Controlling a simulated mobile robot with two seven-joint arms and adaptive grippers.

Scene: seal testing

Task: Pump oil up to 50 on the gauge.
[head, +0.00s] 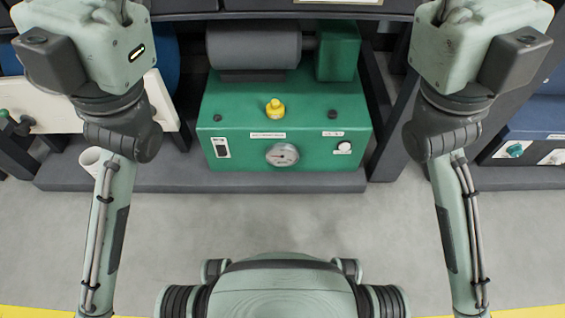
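A green pump unit (240,105) stands on a low dark base at the middle of the head view. A yellow knob or button (275,109) stands on the unit's sloping top. A dark switch on a white plate (221,147) is at the panel's left, and a small white round control (344,147) is at its right. My two arms reach up on either side of the unit, and both grippers are outside the picture.
A grey motor cylinder (253,45) and a green block (337,50) sit behind the unit. A white panel (55,112) stands at left and a blue cabinet (537,118) with small controls at right. Grey floor (285,220) in front is clear.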

